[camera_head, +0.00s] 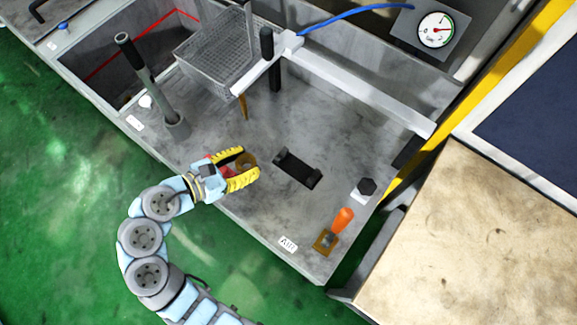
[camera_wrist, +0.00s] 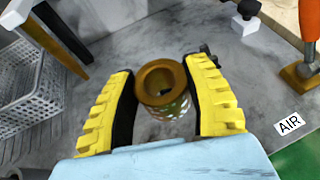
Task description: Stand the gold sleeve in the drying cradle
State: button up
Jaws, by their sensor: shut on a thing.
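The gold sleeve (camera_wrist: 162,82) is a short ring-topped tube with a dark bore and a patterned lower wall. My gripper (camera_head: 240,170) is shut on it, with the yellow fingers on either side of it in the wrist view (camera_wrist: 165,105). In the head view the sleeve (camera_head: 248,161) shows between the fingertips, partly covered. It looks roughly upright over the grey bench. A black holder with a dark recess (camera_head: 297,170), which looks like the drying cradle, sits just right of my gripper, apart from the sleeve. In the wrist view the finger hides most of that holder.
A gold-tipped nozzle (camera_head: 243,106) hangs from a white arm behind my gripper. A wire basket (camera_head: 215,58) and an upright post (camera_head: 145,75) stand further left. An orange-handled lever (camera_head: 343,219) and a black knob (camera_head: 367,186) are to the right. The bench edge is close in front.

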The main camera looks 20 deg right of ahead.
jog(key=b, duration=0.2)
send_over(297, 168)
jog(key=a, duration=0.4)
notch_tip(297, 168, down, 5)
jog(key=d+f, duration=0.1)
jog(key=f, duration=0.1)
jog(key=d+f, duration=0.1)
jog(key=shift+s+d+f+b, duration=0.2)
jog(key=shift+d+f+b, duration=0.15)
jog(key=shift+d+f, duration=0.05)
jog(key=shift+w+d+f, duration=0.15)
jog(key=shift+d+f, duration=0.35)
jog(key=shift+f, duration=0.1)
notch_tip(297, 168, down, 3)
jog(key=shift+d+f+b, duration=0.1)
jog(key=shift+f+b, duration=0.05)
jog(key=shift+b, duration=0.55)
jog(key=o, duration=0.9)
jog(key=shift+f, duration=0.1)
